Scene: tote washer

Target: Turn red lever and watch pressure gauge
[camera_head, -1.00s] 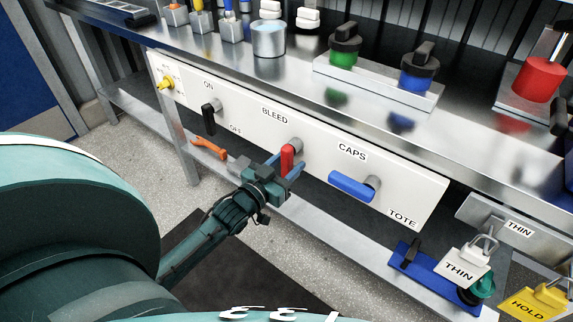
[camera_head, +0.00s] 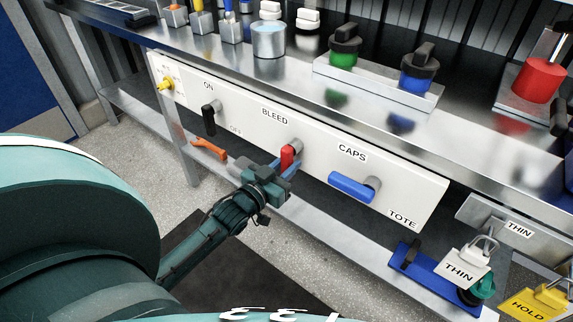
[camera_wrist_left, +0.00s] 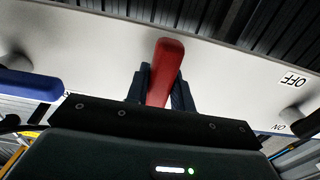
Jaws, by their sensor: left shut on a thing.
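The red lever (camera_head: 288,153) hangs down from a round metal hub on the white panel (camera_head: 235,120), under the label BLEED. My left gripper (camera_head: 283,168) is shut on the red lever's lower part, one finger on each side. In the left wrist view the red lever (camera_wrist_left: 166,68) runs up from between the dark fingers (camera_wrist_left: 161,82), slightly tilted, and its rounded end is in plain sight. I cannot make out a pressure gauge in these views. My right gripper is not in view.
A blue lever (camera_head: 352,187) under CAPS is to the right of the red one. A black lever (camera_head: 208,120) by ON and OFF and an orange wrench-shaped piece (camera_head: 209,148) are to the left. The steel bench (camera_head: 290,80) overhangs the panel.

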